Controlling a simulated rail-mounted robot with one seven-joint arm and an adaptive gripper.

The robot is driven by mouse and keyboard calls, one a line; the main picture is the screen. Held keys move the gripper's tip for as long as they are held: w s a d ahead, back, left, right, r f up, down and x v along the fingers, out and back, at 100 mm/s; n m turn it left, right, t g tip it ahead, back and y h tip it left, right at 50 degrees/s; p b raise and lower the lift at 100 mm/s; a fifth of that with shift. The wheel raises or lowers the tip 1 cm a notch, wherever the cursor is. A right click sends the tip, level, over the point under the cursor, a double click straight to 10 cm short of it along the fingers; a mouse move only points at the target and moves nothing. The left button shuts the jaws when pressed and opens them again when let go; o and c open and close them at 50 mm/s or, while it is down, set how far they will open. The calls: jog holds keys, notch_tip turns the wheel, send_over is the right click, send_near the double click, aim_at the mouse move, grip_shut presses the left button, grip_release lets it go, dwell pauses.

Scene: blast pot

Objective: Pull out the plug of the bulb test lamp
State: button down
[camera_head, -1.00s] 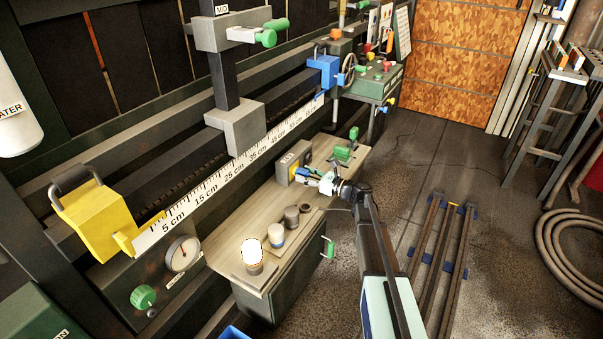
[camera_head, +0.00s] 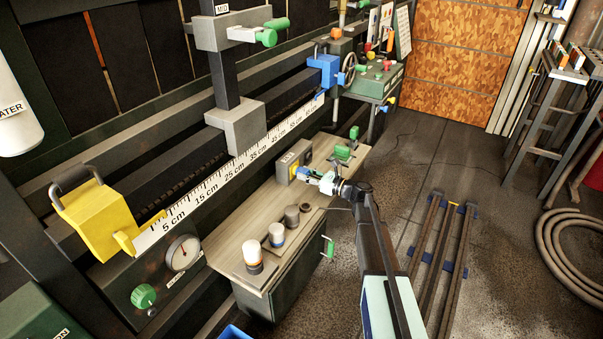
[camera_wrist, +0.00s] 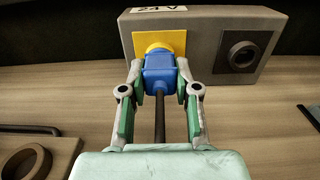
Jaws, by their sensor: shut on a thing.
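The blue plug (camera_wrist: 158,72) is between my gripper's fingertips (camera_wrist: 159,75) in the wrist view, its dark cord running back toward my palm. It is in front of a yellow plate (camera_wrist: 178,42) on the grey 24 V box (camera_wrist: 205,30). I cannot tell whether its front end is still inside the socket. In the head view my gripper (camera_head: 318,178) is beside the box (camera_head: 288,166) on the wooden bench (camera_head: 230,235). The bulb test lamp (camera_head: 252,252) stands at the bench's near left end, white and unlit.
A dark round socket (camera_wrist: 242,54) is at the box's right side. Several small round parts, including a white-topped one (camera_head: 276,235), stand in a row beside the lamp. A green-handled fitting (camera_head: 343,153) is on the bench behind my gripper.

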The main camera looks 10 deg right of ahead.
jog(key=shift+s+d, duration=0.45)
jog(key=shift+d, duration=0.15)
dwell(0.4)
jog(key=shift+p+v, duration=0.7)
jog(key=shift+v, duration=1.05)
jog(key=shift+d+f, duration=0.1)
jog(key=shift+d, duration=0.05)
